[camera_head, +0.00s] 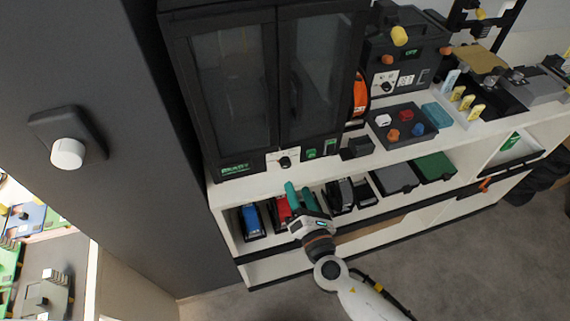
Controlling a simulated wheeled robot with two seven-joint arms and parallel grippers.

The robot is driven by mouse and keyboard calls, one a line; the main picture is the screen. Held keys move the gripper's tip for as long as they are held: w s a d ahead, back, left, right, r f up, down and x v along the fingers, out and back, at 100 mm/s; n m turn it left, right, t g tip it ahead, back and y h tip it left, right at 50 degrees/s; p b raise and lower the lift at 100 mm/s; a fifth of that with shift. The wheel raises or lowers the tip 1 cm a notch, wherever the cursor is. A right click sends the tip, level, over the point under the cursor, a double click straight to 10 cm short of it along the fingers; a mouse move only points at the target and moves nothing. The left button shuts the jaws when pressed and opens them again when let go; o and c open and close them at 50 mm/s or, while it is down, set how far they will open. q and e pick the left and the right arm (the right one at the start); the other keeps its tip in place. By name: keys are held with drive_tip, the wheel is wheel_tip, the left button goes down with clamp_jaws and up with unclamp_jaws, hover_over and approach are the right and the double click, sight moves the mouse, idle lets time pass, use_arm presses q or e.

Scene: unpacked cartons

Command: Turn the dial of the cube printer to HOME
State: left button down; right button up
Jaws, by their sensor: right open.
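A large black box-shaped machine (225,100) with two dark glazed doors stands on the white bench at the left. A small black dial (285,161) sits on a pale plate low on its front, with green buttons (311,153) to its right. The dial's marks are too small to read. A smaller dark machine (405,55) to the right also has a black dial (387,87). I cannot tell from labels which is the cube printer. My right gripper (298,190) is open and empty, its teal fingers pointing up, below and apart from the large machine's dial. My left gripper is out of view.
The bench (340,163) has a lower shelf with a blue item (251,221), a red item (283,210) and bins. A grey tray (402,124) of coloured knobs stands on top. A dark wall (105,220) with a white knob (67,153) is at left.

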sight(287, 166)
drive_tip(key=p+x, duration=0.1)
drive_tip(key=x, duration=0.6)
drive_tip(key=shift+w+a, duration=0.25)
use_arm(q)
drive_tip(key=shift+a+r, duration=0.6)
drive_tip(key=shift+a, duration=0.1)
use_arm(e)
drive_tip(key=shift+w+a+f, duration=0.1)
drive_tip(key=shift+w, duration=0.3)
drive_tip(key=c, duration=1)
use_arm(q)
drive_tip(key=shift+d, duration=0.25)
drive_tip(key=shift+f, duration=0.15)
